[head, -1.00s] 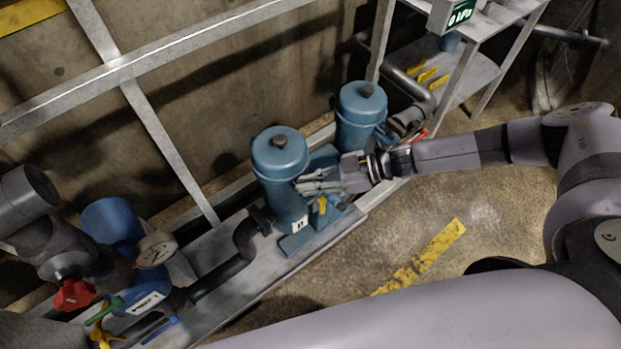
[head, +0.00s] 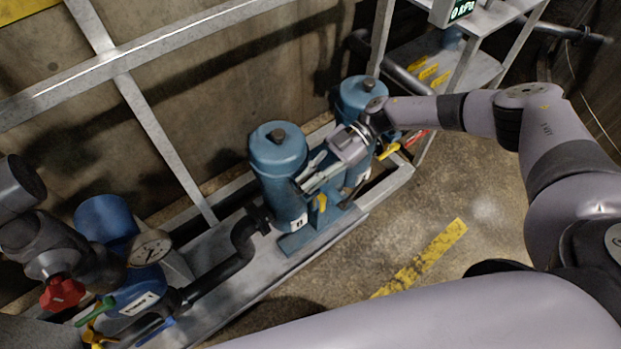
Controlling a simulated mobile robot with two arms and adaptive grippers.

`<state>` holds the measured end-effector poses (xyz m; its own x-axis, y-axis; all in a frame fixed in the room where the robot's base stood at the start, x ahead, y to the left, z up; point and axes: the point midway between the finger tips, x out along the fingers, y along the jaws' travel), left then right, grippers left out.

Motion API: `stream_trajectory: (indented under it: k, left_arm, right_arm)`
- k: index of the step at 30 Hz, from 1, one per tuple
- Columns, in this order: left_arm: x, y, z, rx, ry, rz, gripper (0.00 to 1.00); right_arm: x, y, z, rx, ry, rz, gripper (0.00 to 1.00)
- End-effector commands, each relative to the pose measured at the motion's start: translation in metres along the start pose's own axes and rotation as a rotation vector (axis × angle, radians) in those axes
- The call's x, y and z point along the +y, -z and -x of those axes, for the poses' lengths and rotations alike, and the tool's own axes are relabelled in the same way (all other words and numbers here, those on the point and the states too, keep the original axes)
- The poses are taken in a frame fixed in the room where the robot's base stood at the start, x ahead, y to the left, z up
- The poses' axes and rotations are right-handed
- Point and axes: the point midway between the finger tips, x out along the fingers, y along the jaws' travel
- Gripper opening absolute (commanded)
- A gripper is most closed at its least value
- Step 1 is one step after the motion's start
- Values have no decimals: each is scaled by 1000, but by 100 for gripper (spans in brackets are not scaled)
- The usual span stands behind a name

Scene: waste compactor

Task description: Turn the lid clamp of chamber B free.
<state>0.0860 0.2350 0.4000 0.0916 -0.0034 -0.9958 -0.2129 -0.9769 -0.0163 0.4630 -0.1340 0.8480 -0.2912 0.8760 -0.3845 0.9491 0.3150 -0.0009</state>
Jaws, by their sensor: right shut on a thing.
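Two blue capped cylinders stand on the skid, a nearer one (head: 277,165) and a farther one (head: 360,100). Their labels are too small to read, so I cannot tell from lettering which is chamber B. My right gripper (head: 308,177) reaches in between them from the upper right. Its fingers are shut at the right side of the nearer cylinder, just below its lid (head: 279,148). The lid clamp there is mostly hidden by the fingers. My left gripper is not in view.
A black bent pipe (head: 240,245) runs left from the nearer cylinder to a gauge (head: 151,248) and a red knob (head: 62,294). A metal rail frame (head: 150,60) stands behind. A shelf (head: 480,70) is at the upper right. The floor in front is clear.

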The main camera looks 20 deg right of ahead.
Motion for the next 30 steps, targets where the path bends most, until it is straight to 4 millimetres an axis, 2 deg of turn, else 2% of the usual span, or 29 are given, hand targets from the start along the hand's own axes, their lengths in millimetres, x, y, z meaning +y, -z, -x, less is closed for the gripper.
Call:
stream_trajectory:
  k: [12, 13, 21, 30]
  left_arm:
    - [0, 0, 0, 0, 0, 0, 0]
    - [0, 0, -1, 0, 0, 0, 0]
    - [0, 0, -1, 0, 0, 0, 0]
    - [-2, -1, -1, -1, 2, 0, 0]
  right_arm:
    - [2, 3, -1, 5, 3, 9, 0]
    - [2, 3, -1, 6, 3, 9, 15]
    - [1, 2, -1, 4, 4, 6, 33]
    - [0, 1, 0, 2, 5, 4, 33]
